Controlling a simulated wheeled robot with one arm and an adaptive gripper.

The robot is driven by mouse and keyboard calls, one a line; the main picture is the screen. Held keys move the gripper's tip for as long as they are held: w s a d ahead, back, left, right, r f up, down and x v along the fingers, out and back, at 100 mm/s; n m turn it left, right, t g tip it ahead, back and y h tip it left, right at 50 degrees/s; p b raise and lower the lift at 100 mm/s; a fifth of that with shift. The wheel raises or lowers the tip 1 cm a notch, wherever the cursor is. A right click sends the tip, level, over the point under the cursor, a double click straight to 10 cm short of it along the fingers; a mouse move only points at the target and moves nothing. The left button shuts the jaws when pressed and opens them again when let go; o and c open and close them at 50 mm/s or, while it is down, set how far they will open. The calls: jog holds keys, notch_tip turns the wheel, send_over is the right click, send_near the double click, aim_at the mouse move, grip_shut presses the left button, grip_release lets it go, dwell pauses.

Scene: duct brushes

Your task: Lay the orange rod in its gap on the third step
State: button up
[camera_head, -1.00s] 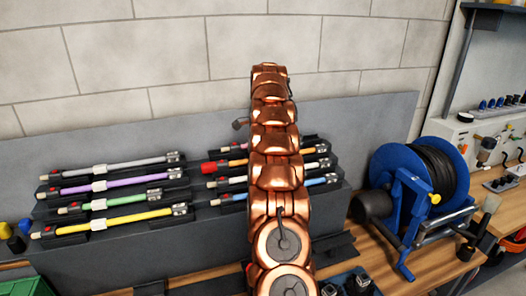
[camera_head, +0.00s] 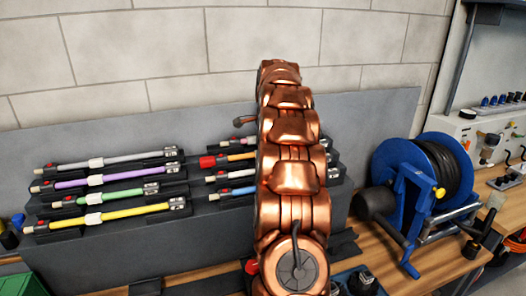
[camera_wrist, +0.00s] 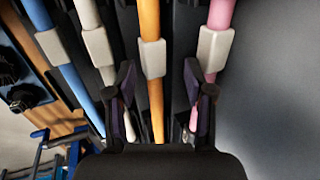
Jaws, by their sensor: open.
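The orange rod (camera_wrist: 150,100) lies lengthwise between the pink rod and the white rod in the wrist view, with a pale collar (camera_wrist: 152,58) around it. In the head view a short piece of the orange rod (camera_head: 240,157) shows left of my arm, in the third row up, with a red piece (camera_head: 207,161) at its left end. My gripper (camera_wrist: 157,77) is open, its two fingers on either side of the orange rod and apart from it. The head view hides the gripper behind my arm. I cannot tell whether the rod is fully seated.
A pink rod (camera_wrist: 220,14) is close beside the right finger; a white rod (camera_wrist: 88,14) and a blue rod (camera_wrist: 72,80) are to the left. The left rack holds grey, purple, green and yellow rods (camera_head: 120,214). A blue hose reel (camera_head: 405,185) stands at right.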

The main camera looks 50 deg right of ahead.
jog(key=shift+s+f+t+h+b, duration=0.1)
jog(key=shift+f+t+h+b, duration=0.3)
jog(key=shift+b, duration=1.1)
jog(key=shift+r+t+h+b, duration=0.25)
jog(key=shift+t+h+b, duration=0.15)
jog(key=shift+t+b, duration=0.7)
jog(key=shift+r+b, duration=0.1)
jog(key=shift+b, duration=0.6)
